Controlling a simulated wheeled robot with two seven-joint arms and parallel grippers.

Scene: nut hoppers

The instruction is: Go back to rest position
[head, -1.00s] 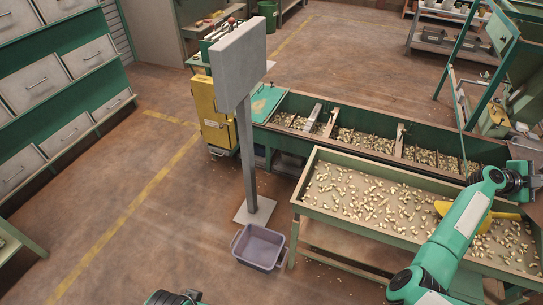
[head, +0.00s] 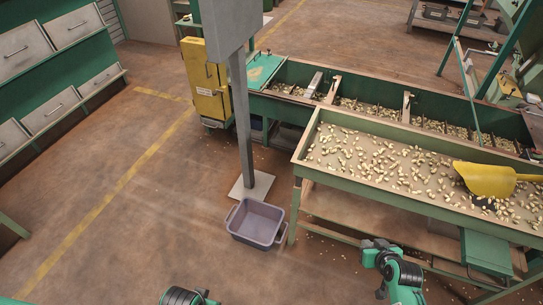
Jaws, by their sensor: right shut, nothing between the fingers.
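A grey-purple bin (head: 256,224) stands on the floor left of the table. A post with a grey panel (head: 240,110) rises behind it. Green hoppers (head: 372,89) with nuts run behind the table. A yellow cabinet (head: 205,85) stands further left. Floor at left is open.

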